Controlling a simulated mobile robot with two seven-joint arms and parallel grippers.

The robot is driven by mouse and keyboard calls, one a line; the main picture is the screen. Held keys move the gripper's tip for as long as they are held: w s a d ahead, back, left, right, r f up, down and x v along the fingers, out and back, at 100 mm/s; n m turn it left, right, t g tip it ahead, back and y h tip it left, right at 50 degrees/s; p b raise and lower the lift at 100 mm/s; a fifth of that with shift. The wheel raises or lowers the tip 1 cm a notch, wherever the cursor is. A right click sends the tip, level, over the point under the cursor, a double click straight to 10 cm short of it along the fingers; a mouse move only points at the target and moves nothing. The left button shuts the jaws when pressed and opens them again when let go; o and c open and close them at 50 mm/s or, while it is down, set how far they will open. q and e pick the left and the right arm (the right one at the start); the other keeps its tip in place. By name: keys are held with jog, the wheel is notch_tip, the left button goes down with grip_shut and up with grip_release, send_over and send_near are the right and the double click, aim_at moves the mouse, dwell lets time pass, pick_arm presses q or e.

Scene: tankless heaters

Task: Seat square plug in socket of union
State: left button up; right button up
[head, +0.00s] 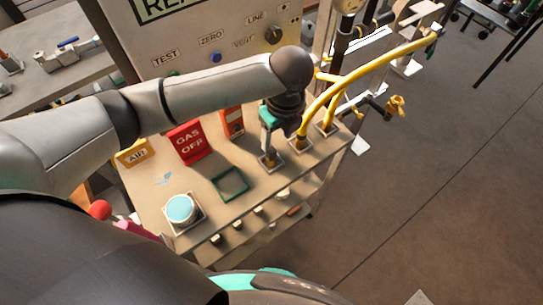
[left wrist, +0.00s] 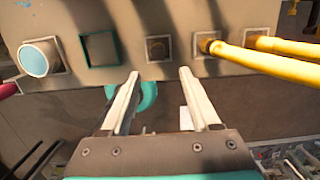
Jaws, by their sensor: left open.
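My left gripper (head: 268,150) reaches down over the right part of the cart top, above a small square fitting (head: 269,161). In the left wrist view its two fingers (left wrist: 160,74) are apart with nothing between them. The dark-centred square fitting (left wrist: 159,48) lies just beyond the fingertips, roughly lined up with the gap. A teal square frame (head: 230,183) lies flat to its left; it also shows in the wrist view (left wrist: 84,48). I cannot tell for sure which piece is the square plug or the union socket. My right gripper is not in view.
Yellow hoses (head: 345,75) rise from square mounts right of the gripper, close to it. A blue-topped round piece (head: 181,209) sits at the cart's front left. A red GAS OFF sign (head: 188,141) and yellow AIR sign (head: 133,153) stand behind. Small pieces line the lower shelf (head: 238,224).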

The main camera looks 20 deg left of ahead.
aim_at(271, 150)
pick_arm(q)
notch_tip(271, 150, down, 2)
jog(key=shift+a+f, duration=0.1)
jog(key=f, duration=0.1)
jog(key=a+f, duration=0.1)
jog(key=f, duration=0.2)
jog(key=shift+w+a+f+b, duration=0.15)
jog(key=shift+w+f+b, duration=0.2)
jog(key=shift+b, duration=0.05)
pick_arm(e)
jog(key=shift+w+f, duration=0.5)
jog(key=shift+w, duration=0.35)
pick_arm(q)
jog(key=shift+c, duration=0.3)
grip_shut()
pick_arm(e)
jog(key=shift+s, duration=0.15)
pick_arm(q)
jog(key=shift+r, duration=0.1)
